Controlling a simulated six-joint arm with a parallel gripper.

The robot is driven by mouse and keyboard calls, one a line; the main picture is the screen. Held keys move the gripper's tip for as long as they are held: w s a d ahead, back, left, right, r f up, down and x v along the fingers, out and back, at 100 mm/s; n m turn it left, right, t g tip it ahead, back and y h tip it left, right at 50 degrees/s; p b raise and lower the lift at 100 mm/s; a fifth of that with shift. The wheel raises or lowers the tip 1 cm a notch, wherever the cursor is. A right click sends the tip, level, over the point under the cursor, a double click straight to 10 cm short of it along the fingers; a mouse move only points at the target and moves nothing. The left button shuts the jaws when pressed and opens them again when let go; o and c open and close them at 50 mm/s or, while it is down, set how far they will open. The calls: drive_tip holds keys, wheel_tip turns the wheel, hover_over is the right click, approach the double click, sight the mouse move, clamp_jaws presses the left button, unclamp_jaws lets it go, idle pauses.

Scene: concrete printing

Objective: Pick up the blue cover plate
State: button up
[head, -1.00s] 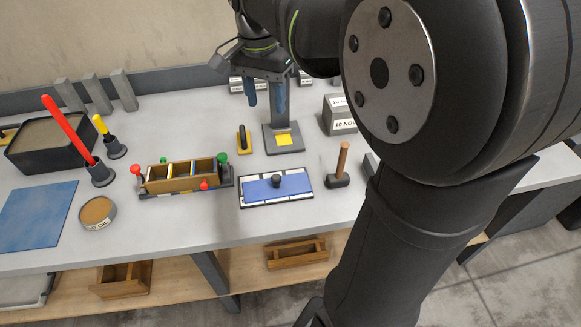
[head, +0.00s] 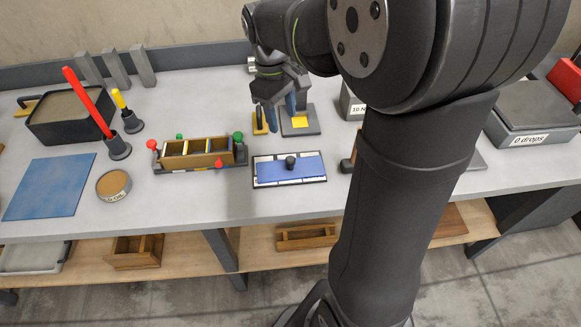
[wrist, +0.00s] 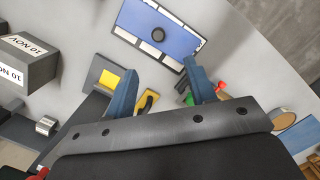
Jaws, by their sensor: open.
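The blue cover plate (head: 308,168) has a dark round knob (head: 290,161) at its middle. It lies on a white, dark-edged base (head: 262,181) near the front of the bench. In the wrist view the blue cover plate (wrist: 181,42) shows at the top, beyond the fingertips, with its knob (wrist: 158,35) in clear view. My gripper (head: 280,112) is above the bench, behind the plate and a little left of its knob, apart from it. In the wrist view my gripper (wrist: 162,82) has its two blue fingers spread with nothing held between them.
A wooden mould (head: 200,153) with coloured knobs stands left of the plate. A stand with a yellow square (head: 299,122) and a yellow-based float (head: 259,122) are behind it, near my gripper. Bench in front of the plate is clear.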

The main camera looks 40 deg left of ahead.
approach(290, 158)
drive_tip(key=f, duration=0.2)
drive_tip(key=d+f, duration=0.1)
drive_tip(key=f, duration=0.2)
drive_tip(key=shift+s+d+f, duration=0.1)
drive_tip(key=shift+s+f, duration=0.05)
drive_tip(key=shift+s, duration=0.05)
drive_tip(key=shift+w+d+f, duration=0.1)
drive_tip(key=shift+d+f, duration=0.05)
drive_tip(key=shift+f, duration=1.15)
drive_tip(key=shift+w+d+f, duration=0.1)
drive_tip(key=shift+d+f, duration=0.05)
drive_tip(key=shift+f, duration=1.15)
clamp_jaws()
drive_tip(key=shift+r, duration=0.15)
